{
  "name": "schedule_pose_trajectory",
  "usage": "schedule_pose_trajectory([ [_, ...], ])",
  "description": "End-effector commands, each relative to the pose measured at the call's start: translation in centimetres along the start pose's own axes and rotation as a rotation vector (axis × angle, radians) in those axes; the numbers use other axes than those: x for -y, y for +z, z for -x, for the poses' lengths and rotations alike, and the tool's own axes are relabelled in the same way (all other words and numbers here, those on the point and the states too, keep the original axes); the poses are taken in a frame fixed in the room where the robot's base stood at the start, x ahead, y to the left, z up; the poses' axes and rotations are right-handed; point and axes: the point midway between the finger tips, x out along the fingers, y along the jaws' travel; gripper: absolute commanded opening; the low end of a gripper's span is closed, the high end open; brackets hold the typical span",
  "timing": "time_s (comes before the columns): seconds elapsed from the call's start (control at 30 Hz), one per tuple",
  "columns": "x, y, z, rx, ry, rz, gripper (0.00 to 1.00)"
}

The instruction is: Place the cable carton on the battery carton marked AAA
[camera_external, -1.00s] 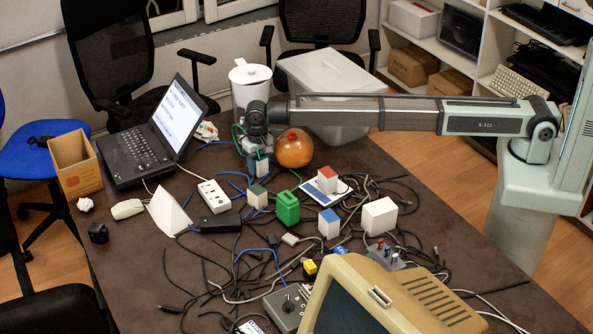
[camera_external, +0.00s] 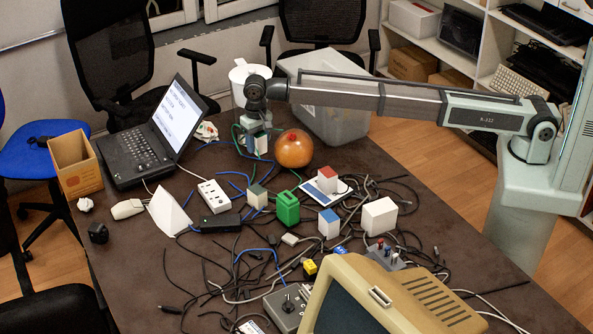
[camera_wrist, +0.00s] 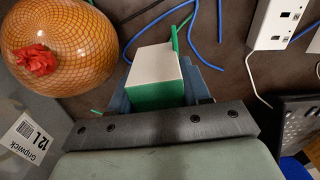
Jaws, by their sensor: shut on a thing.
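My gripper (camera_external: 256,146) is shut on a small carton with a white face and a green face. The held carton (camera_wrist: 152,68) sits between the blue-grey fingers in the wrist view; its label does not show. It is at the table's far side, left of the orange ball.
An orange netted ball (camera_external: 294,149) is close beside my gripper. A laptop (camera_external: 150,150), power strip (camera_external: 213,196) and green block (camera_external: 288,207) are nearby. Loose cables cover the middle.

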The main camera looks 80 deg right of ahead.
Motion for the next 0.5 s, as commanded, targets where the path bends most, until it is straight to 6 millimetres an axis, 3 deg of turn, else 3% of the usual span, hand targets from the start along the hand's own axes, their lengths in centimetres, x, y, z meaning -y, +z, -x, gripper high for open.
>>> schedule_pose_trajectory([
  [0.23, 4.5, 5.8, 1.8, 0.000, 0.000, 0.079, 0.12],
  [0.4, 7.6, 12.3, 4.1, -0.001, -0.001, 0.157, 0.12],
  [0.5, 8.2, 16.5, 5.3, -0.001, -0.001, 0.200, 0.12],
])
